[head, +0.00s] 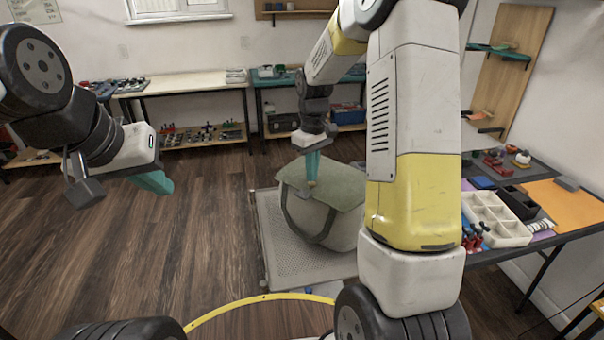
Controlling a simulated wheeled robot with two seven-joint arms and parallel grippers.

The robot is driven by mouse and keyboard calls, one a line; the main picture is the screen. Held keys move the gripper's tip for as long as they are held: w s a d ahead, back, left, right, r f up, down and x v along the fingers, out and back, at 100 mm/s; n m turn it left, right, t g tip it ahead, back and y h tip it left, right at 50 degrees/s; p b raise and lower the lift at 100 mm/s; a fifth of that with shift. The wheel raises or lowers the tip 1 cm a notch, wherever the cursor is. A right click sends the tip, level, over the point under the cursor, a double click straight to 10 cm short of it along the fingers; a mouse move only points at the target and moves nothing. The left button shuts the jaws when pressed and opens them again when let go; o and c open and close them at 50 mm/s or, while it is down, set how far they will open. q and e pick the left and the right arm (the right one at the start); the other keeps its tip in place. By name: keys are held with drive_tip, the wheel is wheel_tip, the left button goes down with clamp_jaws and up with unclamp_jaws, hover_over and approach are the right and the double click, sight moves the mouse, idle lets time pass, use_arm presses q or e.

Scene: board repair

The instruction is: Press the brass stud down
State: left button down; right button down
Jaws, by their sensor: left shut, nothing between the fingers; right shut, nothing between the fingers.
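A grey-green bag (340,190) with a flap and a dark strap stands on a light grey platform. My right gripper (312,175) points down with its teal fingers shut, just over the back left part of the flap. A small brass-coloured spot, likely the brass stud (311,184), shows right at its fingertips; I cannot tell whether they touch. My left gripper (158,184) is shut and empty, held in the air at the left, well away from the bag.
The grey platform (268,225) lies on the wood floor under the bag. At the right, a dark table holds a white compartment tray (495,220) and an orange mat (568,205). Benches (180,82) line the back wall. Floor at left is clear.

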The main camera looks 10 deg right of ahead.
drive_tip(key=shift+f, duration=1.05)
idle(0.7)
drive_tip(key=shift+r, duration=4.05)
drive_tip(key=s+r+m+t+y, duration=0.1)
drive_tip(key=s+r+m+t, duration=0.2)
drive_tip(key=s+r, duration=0.85)
drive_tip(key=s+a+m+t+y, duration=0.1)
drive_tip(key=s+a+m+t, duration=0.1)
drive_tip(key=s, duration=1)
drive_tip(key=shift+s+f+m+t, duration=0.25)
drive_tip(key=shift+s+m+t, duration=0.15)
drive_tip(key=shift+t, duration=0.2)
drive_tip(key=shift+a, duration=0.1)
